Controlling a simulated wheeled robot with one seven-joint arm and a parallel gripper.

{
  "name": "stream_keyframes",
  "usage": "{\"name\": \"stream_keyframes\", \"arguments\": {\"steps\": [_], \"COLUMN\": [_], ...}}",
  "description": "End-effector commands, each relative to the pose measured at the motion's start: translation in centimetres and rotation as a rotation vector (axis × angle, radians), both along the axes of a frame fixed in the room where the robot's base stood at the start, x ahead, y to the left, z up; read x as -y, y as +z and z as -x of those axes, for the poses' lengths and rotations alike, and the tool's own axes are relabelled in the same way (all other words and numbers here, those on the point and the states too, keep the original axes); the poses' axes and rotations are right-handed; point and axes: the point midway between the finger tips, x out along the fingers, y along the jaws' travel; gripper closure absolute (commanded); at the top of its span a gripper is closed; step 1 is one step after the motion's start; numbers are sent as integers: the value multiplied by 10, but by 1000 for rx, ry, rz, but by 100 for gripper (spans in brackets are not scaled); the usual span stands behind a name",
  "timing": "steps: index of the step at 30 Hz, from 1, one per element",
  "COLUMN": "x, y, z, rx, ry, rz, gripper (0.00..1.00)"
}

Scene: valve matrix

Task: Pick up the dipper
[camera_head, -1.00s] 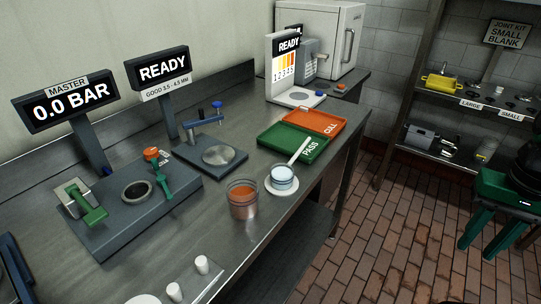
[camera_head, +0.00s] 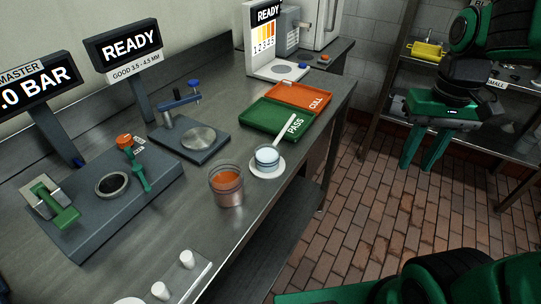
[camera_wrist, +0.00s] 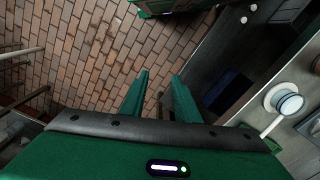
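The dipper, a small pale cup (camera_head: 267,156) with a long white handle (camera_head: 285,131) slanting up to the right, stands on a round white saucer (camera_head: 262,173) near the bench's front edge. Whether cup and handle are one piece I cannot tell. In the wrist view the cup (camera_wrist: 288,104) is at the right edge, its handle pointing down-left. My gripper (camera_head: 419,164) is over the floor, right of the bench and apart from the dipper, fingers pointing down. In the wrist view its two green fingers (camera_wrist: 160,75) are apart with nothing between them.
A glass of orange liquid (camera_head: 227,186) stands left of the saucer. The green PASS tray (camera_head: 270,116) and orange CULL tray (camera_head: 302,95) lie just behind. White pegs (camera_head: 187,259) stand at the front.

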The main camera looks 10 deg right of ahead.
Motion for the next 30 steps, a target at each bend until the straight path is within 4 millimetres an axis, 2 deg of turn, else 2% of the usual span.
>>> {"name": "stream_keyframes", "arguments": {"steps": [1, 3, 5, 9, 12, 15, 18, 21, 23, 30], "x": [-21, -52, -82, -161, -217, -264, -298, -316, -322, -323], "y": [6, 15, 22, 34, 40, 44, 46, 47, 44, 11], "z": [-22, -47, -65, -97, -107, -109, -107, -104, -104, -103], "rx": [-3, -2, -1, -1, 0, -2, -3, -4, -5, -8], "ry": [84, 188, 279, 487, 620, 727, 801, 841, 853, 857], "rz": [4, 6, 7, 6, 3, -2, -6, -8, -8, -8], "gripper": [71, 71, 71, 71, 71, 71, 71, 71, 71, 71]}}
